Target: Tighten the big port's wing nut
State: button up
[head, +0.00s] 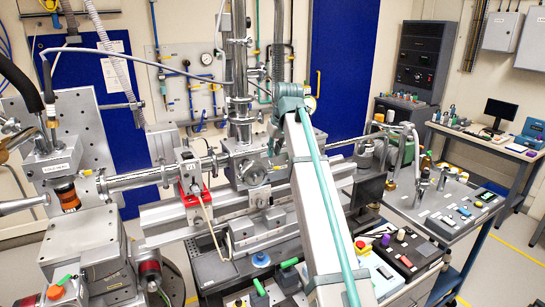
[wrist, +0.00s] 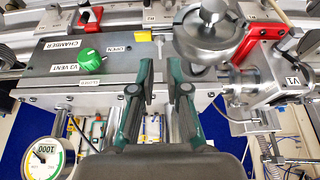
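My gripper (wrist: 160,82) shows in the wrist view with two dark green fingers apart and nothing between them. Its tips point at the front of the grey chamber block (wrist: 70,60). A chrome handwheel (wrist: 208,42) with a round knob stands right of the tips, apart from them. A flanged fitting (wrist: 275,85) labelled V1 sits further right. I cannot clearly make out the big port's wing nut in either view. In the head view my arm hides part of the beamline, and my gripper cannot be made out there.
A green V2 VENT knob (wrist: 90,57) sits on the block, left of my fingers. A pressure gauge (wrist: 45,152) is at lower left. In the head view, a bench (head: 480,140) stands at right.

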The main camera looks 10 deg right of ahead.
aim_at(271, 165)
jog(key=shift+p+x, duration=0.65)
jog(key=shift+x, duration=1.75)
grip_shut()
